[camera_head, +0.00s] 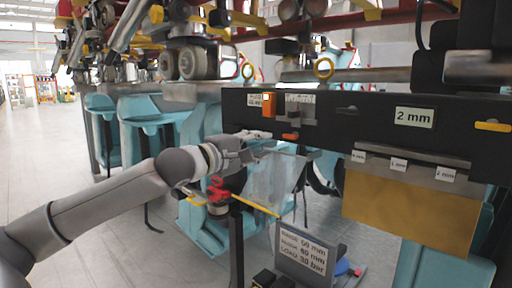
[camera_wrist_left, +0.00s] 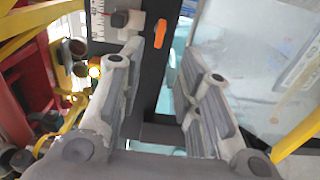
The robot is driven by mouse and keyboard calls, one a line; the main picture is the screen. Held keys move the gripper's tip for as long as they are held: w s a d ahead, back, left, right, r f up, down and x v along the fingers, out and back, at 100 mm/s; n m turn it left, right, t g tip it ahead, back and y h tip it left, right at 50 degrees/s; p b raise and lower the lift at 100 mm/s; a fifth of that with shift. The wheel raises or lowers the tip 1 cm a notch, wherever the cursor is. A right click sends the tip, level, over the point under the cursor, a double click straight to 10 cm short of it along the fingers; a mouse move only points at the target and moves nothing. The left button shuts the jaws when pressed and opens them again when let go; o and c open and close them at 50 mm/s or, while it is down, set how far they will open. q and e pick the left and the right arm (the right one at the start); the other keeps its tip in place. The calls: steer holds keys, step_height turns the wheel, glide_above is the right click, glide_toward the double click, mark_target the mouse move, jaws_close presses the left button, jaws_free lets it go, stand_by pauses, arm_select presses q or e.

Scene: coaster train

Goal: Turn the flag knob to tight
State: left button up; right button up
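A small orange flag-shaped piece (camera_head: 290,136), which looks like the flag knob, sits on the lower part of the black beam (camera_head: 350,118), below a scale plate. In the left wrist view the orange piece (camera_wrist_left: 160,33) shows on the black bar, past the fingertips and roughly between them. My left gripper (camera_head: 266,143) is just left of and slightly below it, apart from it. Its two fingers (camera_wrist_left: 158,62) are spread with nothing between them. I cannot read which setting the knob is at. My right gripper is not in view.
A clear panel (camera_head: 275,182) hangs just below the gripper. A red-and-yellow fitting (camera_head: 217,190) on a dark post (camera_head: 236,240) is under the left wrist. A sign plate (camera_head: 305,254) stands below. A brass plate (camera_head: 410,212) hangs right. Open floor (camera_head: 45,160) lies left.

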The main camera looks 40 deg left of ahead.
arm_select(q)
steer(key=shift+s+d, duration=0.2)
steer(key=shift+s, duration=0.1)
stand_by(0.5)
